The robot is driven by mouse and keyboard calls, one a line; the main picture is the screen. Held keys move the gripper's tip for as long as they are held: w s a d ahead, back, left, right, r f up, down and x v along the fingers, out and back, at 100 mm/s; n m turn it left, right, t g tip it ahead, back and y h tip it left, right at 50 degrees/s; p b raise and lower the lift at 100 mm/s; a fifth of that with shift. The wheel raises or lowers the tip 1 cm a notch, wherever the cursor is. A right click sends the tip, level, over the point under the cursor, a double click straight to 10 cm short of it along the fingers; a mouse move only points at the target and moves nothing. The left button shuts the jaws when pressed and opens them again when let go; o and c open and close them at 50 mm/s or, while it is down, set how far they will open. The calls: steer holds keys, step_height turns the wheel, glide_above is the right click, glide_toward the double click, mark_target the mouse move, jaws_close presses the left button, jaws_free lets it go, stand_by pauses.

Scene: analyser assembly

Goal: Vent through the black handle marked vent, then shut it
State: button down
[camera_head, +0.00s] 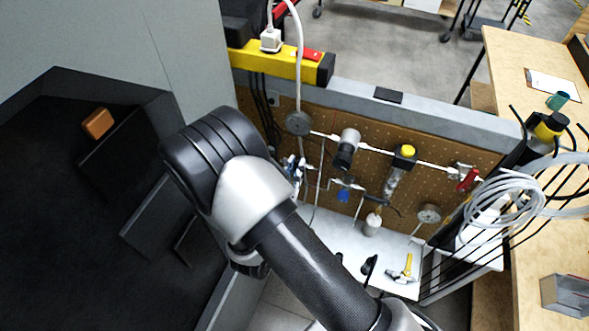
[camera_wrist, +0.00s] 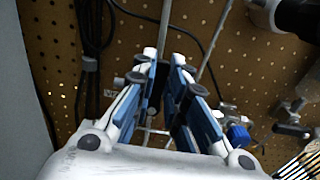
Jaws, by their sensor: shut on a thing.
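My gripper (camera_wrist: 164,76) has blue and white fingers, closed on a small dark part in front of the pegboard. That part looks like the black handle (camera_wrist: 172,92); the fingers hide most of it, and no vent marking can be read. In the head view my gripper (camera_head: 294,165) shows small, beyond my arm, at the left end of the panel. The handle cannot be made out there. A thin metal tube (camera_wrist: 215,40) runs beside the fingers.
Pipework crosses the pegboard (camera_head: 440,165), with a round gauge (camera_head: 298,123), a blue knob (camera_head: 343,195) and a red-handled valve (camera_head: 467,180). The blue knob also shows in the wrist view (camera_wrist: 238,135), right of the fingers. Black cables (camera_wrist: 90,60) hang at left. A yellow-handled part (camera_head: 407,267) lies below.

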steer(key=w+a+f+n+p, duration=0.1)
steer(key=a+f+n, duration=0.3)
steer(key=n, duration=1.3)
steer(key=shift+w+f+n+p, duration=0.2)
steer(key=shift+n+p, duration=0.2)
steer(key=shift+p, duration=0.1)
stand_by(0.4)
steer(key=c, duration=1.6)
jaws_free()
